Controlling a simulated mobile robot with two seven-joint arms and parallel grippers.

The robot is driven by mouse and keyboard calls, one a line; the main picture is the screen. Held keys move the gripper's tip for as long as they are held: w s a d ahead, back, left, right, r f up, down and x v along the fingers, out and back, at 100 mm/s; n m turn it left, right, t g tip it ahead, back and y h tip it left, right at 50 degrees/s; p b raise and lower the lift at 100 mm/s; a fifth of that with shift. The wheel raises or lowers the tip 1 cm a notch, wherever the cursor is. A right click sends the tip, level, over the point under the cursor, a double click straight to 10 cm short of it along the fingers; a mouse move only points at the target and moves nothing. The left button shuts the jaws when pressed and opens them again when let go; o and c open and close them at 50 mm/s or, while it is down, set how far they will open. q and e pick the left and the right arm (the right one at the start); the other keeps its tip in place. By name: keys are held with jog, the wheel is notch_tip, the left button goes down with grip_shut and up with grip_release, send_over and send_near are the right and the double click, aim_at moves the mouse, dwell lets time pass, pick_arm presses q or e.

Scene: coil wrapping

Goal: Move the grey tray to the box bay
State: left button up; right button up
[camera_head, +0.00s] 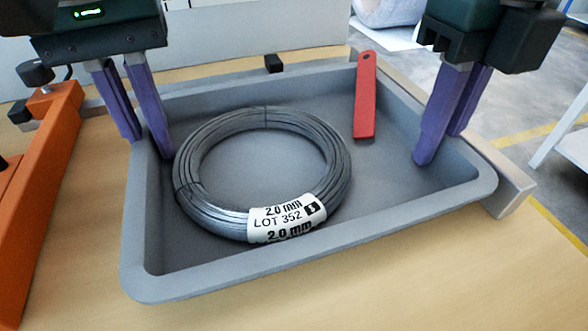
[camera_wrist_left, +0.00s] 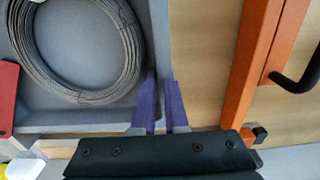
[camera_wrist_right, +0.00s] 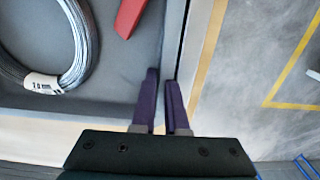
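The grey tray (camera_head: 330,240) fills the middle of the head view. It holds a coil of grey wire (camera_head: 190,160) with a white "2.0 mm LOT 352" label and a red flat tool (camera_head: 366,98). My left gripper (camera_head: 147,146) straddles the tray's left wall, one finger inside and one outside, with a narrow gap. My right gripper (camera_head: 440,150) straddles the right wall the same way. Both wrist views show the fingers close on either side of the rim, at the left (camera_wrist_left: 160,78) and right (camera_wrist_right: 163,76). The tray's underside is hidden.
An orange frame (camera_head: 45,190) with a black handle stands left of the tray. Bare wooden tabletop (camera_head: 380,285) lies in front. A grey metal rail (camera_head: 512,192) shows at the right edge. Floor with yellow lines (camera_head: 550,215) lies beyond.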

pick_arm(q)
jog(key=shift+o, duration=1.4)
jog(key=shift+a, duration=0.1)
pick_arm(e)
jog(key=shift+o, duration=1.4)
jog(key=shift+a, duration=0.1)
pick_arm(q)
jog(key=shift+r, duration=0.15)
pick_arm(e)
jog(key=shift+r, duration=0.15)
pick_arm(q)
notch_tip(320, 180, up, 8)
jog(key=shift+f, duration=0.1)
pick_arm(e)
notch_tip(320, 180, up, 7)
jog(key=shift+w+f, duration=0.1)
jog(key=shift+r, duration=0.5)
